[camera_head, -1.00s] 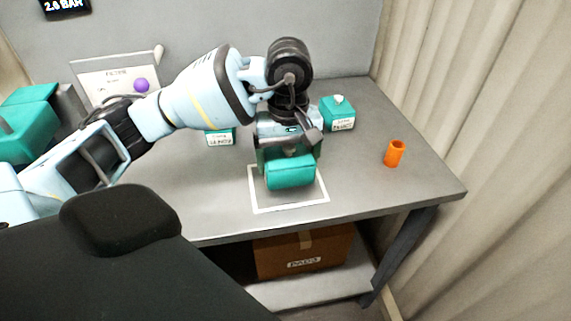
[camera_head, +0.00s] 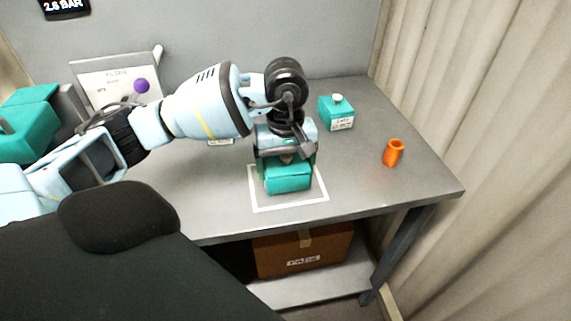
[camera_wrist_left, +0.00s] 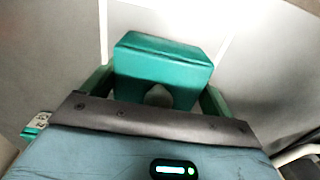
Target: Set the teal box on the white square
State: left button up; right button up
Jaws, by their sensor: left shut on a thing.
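The teal box (camera_head: 288,180) is in my left gripper (camera_head: 286,160), within the outline of the white square (camera_head: 262,209) on the grey table. In the left wrist view the teal box (camera_wrist_left: 160,60) sits between the fingers of the left gripper (camera_wrist_left: 158,95), with white outline strips (camera_wrist_left: 103,30) on both sides. The box looks level and low over the table; I cannot tell whether its underside touches. My gripper hides the back of the square. My right gripper is out of view.
Another teal container (camera_head: 337,115) with a white knob stands behind right. An orange cup (camera_head: 394,153) stands near the right edge. A white label (camera_head: 220,142) shows partly behind my arm. A brown carton (camera_head: 303,252) sits under the table. The front right tabletop is clear.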

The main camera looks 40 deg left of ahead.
pick_arm(q)
jog(key=shift+f, duration=0.15)
jog(key=o, duration=0.9)
jog(key=shift+c, duration=0.2)
notch_tip(320, 180, up, 12)
jog(key=shift+r+p, duration=0.2)
jog(key=shift+p, duration=0.2)
